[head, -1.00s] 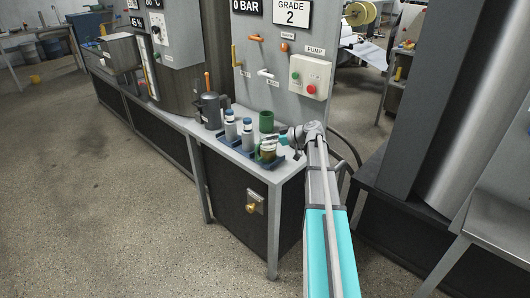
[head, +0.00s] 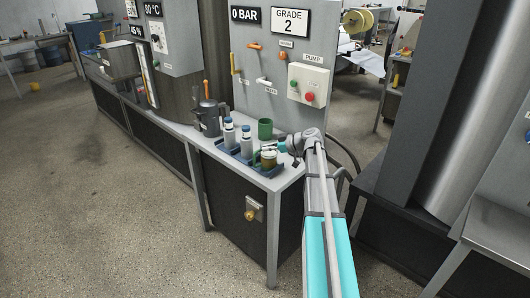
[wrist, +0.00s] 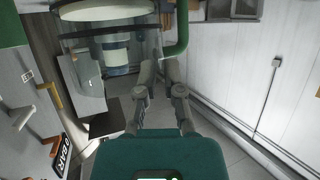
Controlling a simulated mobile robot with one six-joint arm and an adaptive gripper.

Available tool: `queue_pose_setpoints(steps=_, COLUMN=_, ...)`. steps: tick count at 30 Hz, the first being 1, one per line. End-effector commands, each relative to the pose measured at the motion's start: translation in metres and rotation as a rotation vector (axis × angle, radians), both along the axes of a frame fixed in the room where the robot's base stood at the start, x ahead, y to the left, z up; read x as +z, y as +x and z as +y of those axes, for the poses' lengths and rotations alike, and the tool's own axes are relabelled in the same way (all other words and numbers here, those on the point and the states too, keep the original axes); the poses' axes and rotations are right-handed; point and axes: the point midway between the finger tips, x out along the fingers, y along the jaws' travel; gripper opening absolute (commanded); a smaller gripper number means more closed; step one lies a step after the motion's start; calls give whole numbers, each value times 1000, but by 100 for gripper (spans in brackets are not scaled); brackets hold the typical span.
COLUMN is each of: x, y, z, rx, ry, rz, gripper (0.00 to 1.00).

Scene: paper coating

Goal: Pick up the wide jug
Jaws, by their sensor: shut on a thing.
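The wide jug (head: 268,160) looks like a clear vessel with a pale rim and a green handle. It is at the front end of the blue tray (head: 240,160). My gripper (head: 282,147) reaches in from the right, beside it. In the wrist view the jug's clear wall (wrist: 88,75) fills the upper left, its green handle (wrist: 182,35) running down to the fingers. The fingers of my gripper (wrist: 160,68) are closed in at the handle's lower end. The exact contact is partly hidden, and I cannot tell whether the jug's base touches the tray.
Two white bottles with blue tops (head: 229,133) stand in the tray behind the jug. A green mug (head: 265,129) and a dark grey jug (head: 210,117) stand on the bench (head: 215,147). The panel with a pump box (head: 308,84) rises behind.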

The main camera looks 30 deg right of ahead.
Motion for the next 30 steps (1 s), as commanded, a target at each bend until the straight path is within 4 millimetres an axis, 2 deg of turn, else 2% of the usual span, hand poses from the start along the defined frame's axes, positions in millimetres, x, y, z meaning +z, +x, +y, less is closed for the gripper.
queue_pose_setpoints(steps=8, x=13, y=0, z=0, rx=-1, ry=-1, rz=0, gripper=0)
queue_pose_setpoints(steps=15, x=36, y=0, z=0, rx=0, ry=0, rz=0, gripper=0)
queue_pose_setpoints(steps=30, x=96, y=-43, z=-27, rx=-2, ry=1, rz=-1, gripper=0)
